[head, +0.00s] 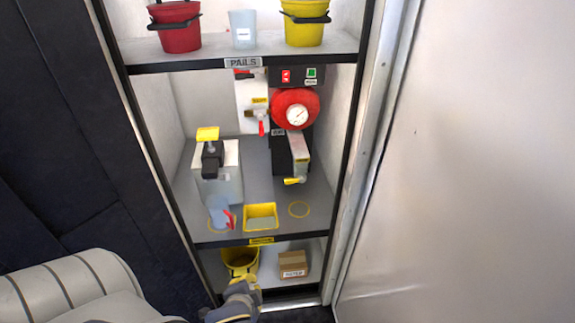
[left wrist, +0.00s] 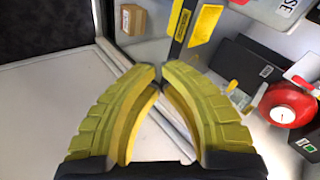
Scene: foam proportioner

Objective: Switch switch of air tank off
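The red round air tank (head: 291,106) with a white gauge stands on the middle shelf, at the back right. It also shows at the right edge of the left wrist view (left wrist: 288,105). On the black panel above it are a red switch (head: 286,76) and a green switch (head: 311,73); I cannot tell their positions. A green-marked panel part shows in the left wrist view (left wrist: 306,145). My left gripper (head: 241,282) is low in front of the bottom shelf, well below the tank. Its yellow fingers come together at the tips (left wrist: 160,75), with nothing between them. My right gripper is out of view.
A white container with a black pump top (head: 217,172) stands left of the tank. A blue jug (head: 219,213) and a yellow tray (head: 260,216) are at the shelf front. A pale wall (head: 460,170) bounds the right.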

